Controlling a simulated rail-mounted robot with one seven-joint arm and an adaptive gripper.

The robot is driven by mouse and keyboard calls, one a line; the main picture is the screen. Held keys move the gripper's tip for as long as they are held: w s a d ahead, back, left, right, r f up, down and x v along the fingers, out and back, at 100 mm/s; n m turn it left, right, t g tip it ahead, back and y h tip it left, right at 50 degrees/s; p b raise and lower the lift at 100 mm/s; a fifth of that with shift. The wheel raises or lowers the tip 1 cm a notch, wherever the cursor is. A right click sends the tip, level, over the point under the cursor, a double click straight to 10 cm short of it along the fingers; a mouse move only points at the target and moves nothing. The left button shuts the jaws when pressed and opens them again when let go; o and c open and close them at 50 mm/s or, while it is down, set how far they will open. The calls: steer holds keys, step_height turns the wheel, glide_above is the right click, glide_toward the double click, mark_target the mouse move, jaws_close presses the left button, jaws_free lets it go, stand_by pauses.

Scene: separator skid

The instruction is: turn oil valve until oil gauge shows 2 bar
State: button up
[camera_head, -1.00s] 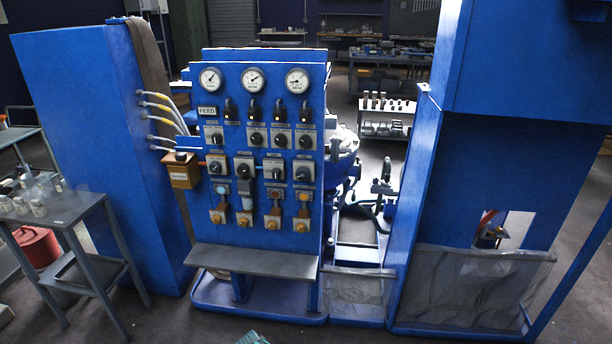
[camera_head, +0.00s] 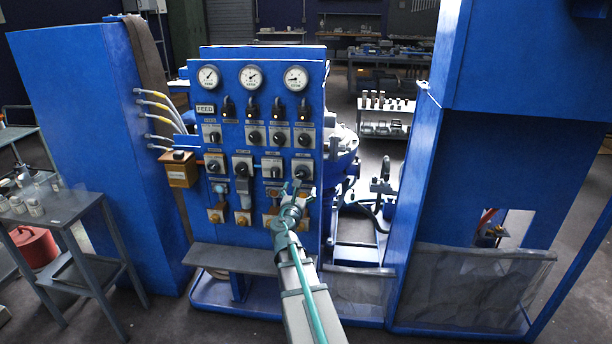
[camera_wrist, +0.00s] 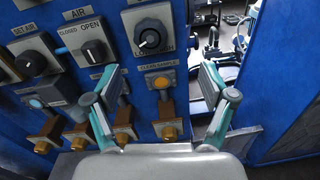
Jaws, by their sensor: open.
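The upright blue panel (camera_head: 265,225) carries three round white gauges at its top: left (camera_head: 208,76), middle (camera_head: 251,76) and right (camera_head: 295,78). Their scales and names are too small to read, so I cannot tell which is the oil gauge. Rows of dark knobs sit below. I cannot tell which one is the oil valve. My gripper (camera_head: 293,188) is at the lower right of the panel, just below a large dark knob (camera_head: 303,168). In the wrist view, my open, empty gripper (camera_wrist: 160,80) has its fingers apart, with that knob (camera_wrist: 150,38) beyond and above the gap.
An amber lamp (camera_wrist: 160,81) and several brass valves with orange handles (camera_wrist: 168,130) sit below the knob. A grey shelf (camera_head: 235,260) juts out under the panel. A blue cabinet (camera_head: 480,190) stands to the right, and a small grey table (camera_head: 60,210) to the left.

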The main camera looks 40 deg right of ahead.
mark_target(301, 174)
steer(key=w+d+n, duration=0.1)
steer(key=w+d, duration=0.1)
steer(key=w+d+p, duration=0.1)
steer(key=w+d, duration=0.1)
steer(key=w, duration=0.1)
steer(key=w+d+n, duration=0.1)
steer(key=w+d, duration=0.2)
steer(key=shift+w+d+n+t+y, duration=0.1)
steer(key=shift+n+t+y, duration=0.2)
steer(key=c, duration=1.2)
steer(key=shift+o, duration=0.2)
